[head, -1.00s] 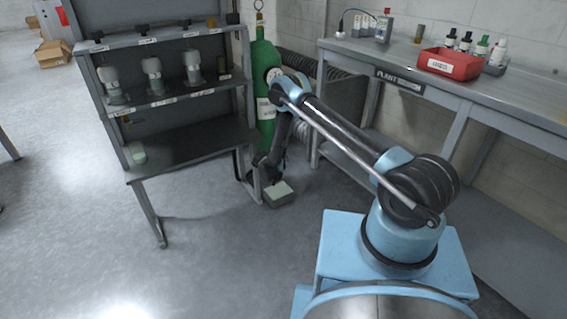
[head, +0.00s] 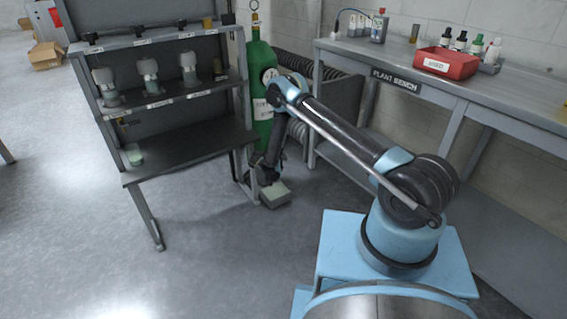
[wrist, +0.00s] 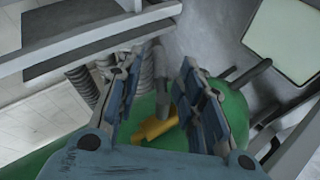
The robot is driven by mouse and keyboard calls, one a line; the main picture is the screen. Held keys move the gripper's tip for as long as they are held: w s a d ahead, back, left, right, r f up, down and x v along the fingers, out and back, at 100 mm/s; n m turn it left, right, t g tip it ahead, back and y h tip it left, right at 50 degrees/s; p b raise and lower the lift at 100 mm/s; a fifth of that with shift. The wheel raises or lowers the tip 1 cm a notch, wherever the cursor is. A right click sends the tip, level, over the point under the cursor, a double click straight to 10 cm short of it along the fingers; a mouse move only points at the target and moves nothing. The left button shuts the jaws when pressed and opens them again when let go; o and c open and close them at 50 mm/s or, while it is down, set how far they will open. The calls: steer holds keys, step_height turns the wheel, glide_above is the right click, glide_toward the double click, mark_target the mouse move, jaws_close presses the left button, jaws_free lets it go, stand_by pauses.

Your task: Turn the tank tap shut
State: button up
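The tank (head: 262,60) is a tall green cylinder behind the right end of the shelf rack. Its lower part is partly hidden by my arm. In the wrist view its green body (wrist: 236,108) curves behind my fingers. A yellow lever (wrist: 156,128), which looks like the tap, shows between the fingers low in that view. A grey stem stands beside it. My gripper (wrist: 163,70) is open, its two fingers apart on either side of the lever; I cannot tell whether either touches it. In the head view my gripper (head: 264,168) is low beside the rack and small and dark.
The shelf rack (head: 190,148) stands close on the left, its right leg near my gripper. A grey box with a pale green top (head: 275,194) lies on the floor below. The plant bench (head: 450,90) is on the right, with a red bin (head: 446,63). Open floor lies front left.

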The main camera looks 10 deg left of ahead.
steer(key=v, duration=1.2)
steer(key=shift+a, duration=0.1)
